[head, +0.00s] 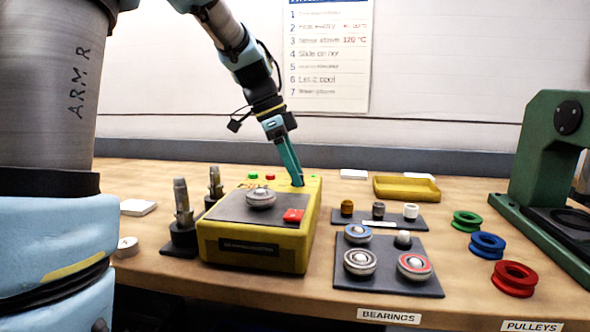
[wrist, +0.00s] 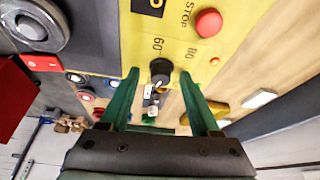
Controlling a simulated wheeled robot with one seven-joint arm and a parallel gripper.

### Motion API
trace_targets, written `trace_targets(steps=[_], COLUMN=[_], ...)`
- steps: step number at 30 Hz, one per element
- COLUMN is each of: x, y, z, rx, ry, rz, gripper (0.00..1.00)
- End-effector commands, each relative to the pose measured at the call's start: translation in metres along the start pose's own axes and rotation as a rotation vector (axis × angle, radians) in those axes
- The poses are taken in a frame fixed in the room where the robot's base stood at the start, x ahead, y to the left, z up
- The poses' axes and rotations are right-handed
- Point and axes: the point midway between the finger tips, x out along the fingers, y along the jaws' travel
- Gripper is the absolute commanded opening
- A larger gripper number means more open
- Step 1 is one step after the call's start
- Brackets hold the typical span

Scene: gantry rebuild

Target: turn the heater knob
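The yellow heater (head: 207,238) stands on the bench in the head view, with a dark top plate. Its black knob (wrist: 160,68) shows in the wrist view, beside the printed numbers 60 and 80. My gripper (wrist: 158,76) is open, with one green finger on each side of the knob. Gaps show between the fingers and the knob, so I see no grip on it. In the head view my gripper (head: 298,184) reaches down to the heater's back right corner and hides the knob.
A bearing (head: 261,198) and a red switch (head: 293,215) are on the heater's top. A red stop button (wrist: 208,22) is near the knob. Posts (head: 182,215) stand left, a bearing board (head: 388,287) and a yellow tray (head: 407,196) right, and a green press (head: 535,150) far right.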

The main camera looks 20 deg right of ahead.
Motion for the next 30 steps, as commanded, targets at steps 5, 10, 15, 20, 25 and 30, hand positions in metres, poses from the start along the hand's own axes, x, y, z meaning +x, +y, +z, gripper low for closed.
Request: trace_targets(steps=[5, 10, 15, 20, 25, 30], x=[-0.001, -0.006, -0.032, -0.064, -0.092, -0.106], y=[0.0, -0.001, -0.001, -0.002, -0.001, -0.001], z=[-0.001, -0.001, -0.001, -0.001, 0.0, -0.001], rx=[0.001, 0.001, 0.0, 0.0, 0.0, 0.0], ry=[0.001, 0.002, 0.002, 0.002, 0.001, 0.001], rz=[-0.002, -0.004, -0.009, -0.008, -0.005, -0.003], gripper=[0.66, 0.66, 0.66, 0.66, 0.66, 0.66])
